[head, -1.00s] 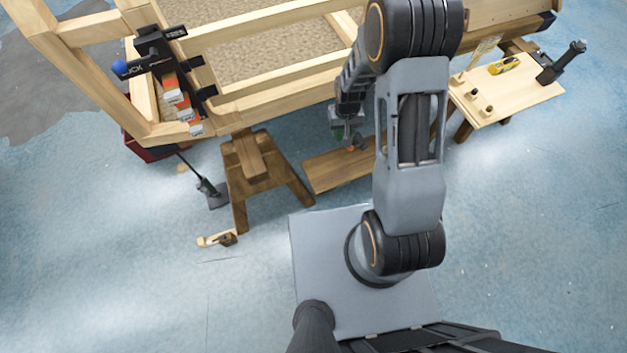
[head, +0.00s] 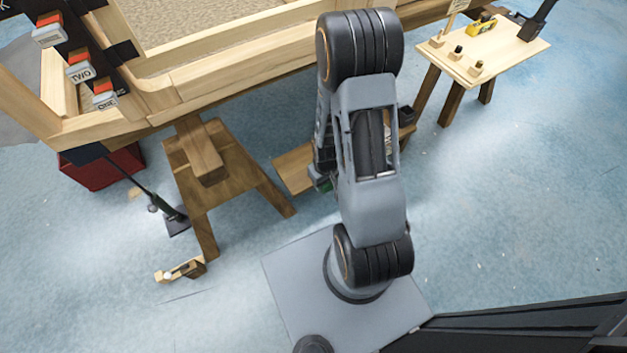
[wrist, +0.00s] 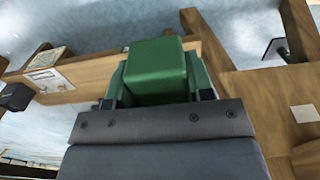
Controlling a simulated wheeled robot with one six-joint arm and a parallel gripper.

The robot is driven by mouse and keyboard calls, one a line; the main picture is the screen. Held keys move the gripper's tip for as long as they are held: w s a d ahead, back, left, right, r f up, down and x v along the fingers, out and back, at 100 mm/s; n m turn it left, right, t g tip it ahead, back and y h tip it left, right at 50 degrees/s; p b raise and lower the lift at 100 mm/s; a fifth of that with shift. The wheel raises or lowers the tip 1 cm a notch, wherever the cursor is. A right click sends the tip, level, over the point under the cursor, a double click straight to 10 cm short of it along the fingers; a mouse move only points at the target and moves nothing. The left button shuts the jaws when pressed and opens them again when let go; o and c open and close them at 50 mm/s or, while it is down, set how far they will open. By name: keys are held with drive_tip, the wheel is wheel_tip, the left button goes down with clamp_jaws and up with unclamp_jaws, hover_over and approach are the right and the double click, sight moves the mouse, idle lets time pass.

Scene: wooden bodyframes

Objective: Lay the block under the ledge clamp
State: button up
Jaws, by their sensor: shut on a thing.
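My gripper (wrist: 157,85) is shut on a green block (wrist: 155,70), which shows between its two fingers in the wrist view. In the wrist view a dark fitting (wrist: 16,97) touches a wooden rail at the left.
A wooden trestle (head: 205,160) stands under the frame (head: 230,60). A red bin (head: 105,170), a black stand (head: 176,221) and a small wooden plane (head: 180,271) are on the floor. A tool table (head: 490,55) is at the upper right. Open blue floor lies in front.

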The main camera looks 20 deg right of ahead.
drive_tip(key=shift+s+d+f+b, duration=0.1)
drive_tip(key=shift+s+f+b, duration=0.2)
drive_tip(key=shift+f, duration=0.35)
drive_tip(key=shift+s+d+f+b, duration=0.1)
drive_tip(key=shift+s+f+b, duration=0.1)
drive_tip(key=shift+f+b, duration=0.3)
drive_tip(key=w+d+f+b, duration=0.1)
drive_tip(key=w+f, duration=0.2)
drive_tip(key=w, duration=0.1)
drive_tip(key=w+d+f+b, duration=0.1)
drive_tip(key=w+f+b, duration=0.1)
drive_tip(key=w+f, duration=0.1)
drive_tip(key=w+f+b, duration=0.2)
drive_tip(key=w+f, duration=0.1)
drive_tip(key=w, duration=0.3)
drive_tip(key=shift+d+f, duration=0.15)
drive_tip(key=shift+d, duration=0.25)
drive_tip(key=shift+w+d+f+b, duration=0.1)
drive_tip(key=shift+w+f+b, duration=0.25)
drive_tip(key=shift+f+b, duration=0.35)
drive_tip(key=shift+f, duration=1)
drive_tip(key=shift+f, duration=0.1)
drive_tip(key=shift+f+b, duration=0.15)
drive_tip(key=shift+b, duration=0.15)
drive_tip(key=o, duration=1.1)
drive_tip(key=shift+c, duration=0.2)
